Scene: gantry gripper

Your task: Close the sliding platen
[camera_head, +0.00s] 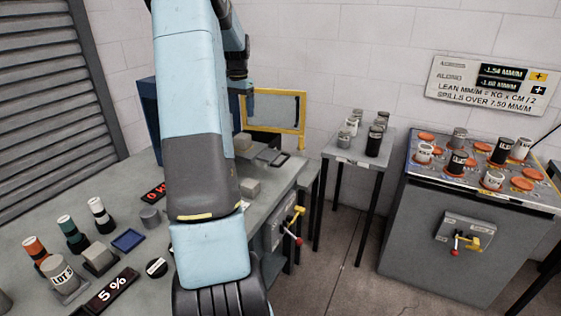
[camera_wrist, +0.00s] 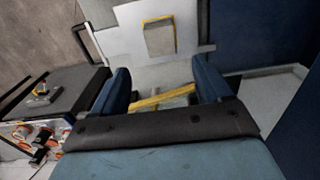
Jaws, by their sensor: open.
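The sliding platen is a light grey plate (camera_head: 262,153) on the machine bed in the head view, out toward the right with a dark bar handle (camera_head: 280,159) at its right end. In the wrist view the plate (camera_wrist: 125,38) lies beyond the fingers, with the handle (camera_wrist: 84,44) at its left edge. A grey block with a yellow edge (camera_wrist: 159,40) sits on it. My gripper (camera_wrist: 163,84) is open and empty, its two blue fingers apart. A yellow bar shows between them. In the head view my arm hides part of the machine.
A yellow-framed guard (camera_head: 302,122) stands behind the platen. A red-knobbed yellow lever (camera_head: 292,229) is on the bench front. A small table (camera_head: 341,151) with several canisters and a grey cabinet (camera_head: 453,251) stand right. Bottles and a blue tray (camera_head: 128,240) are on the left bench.

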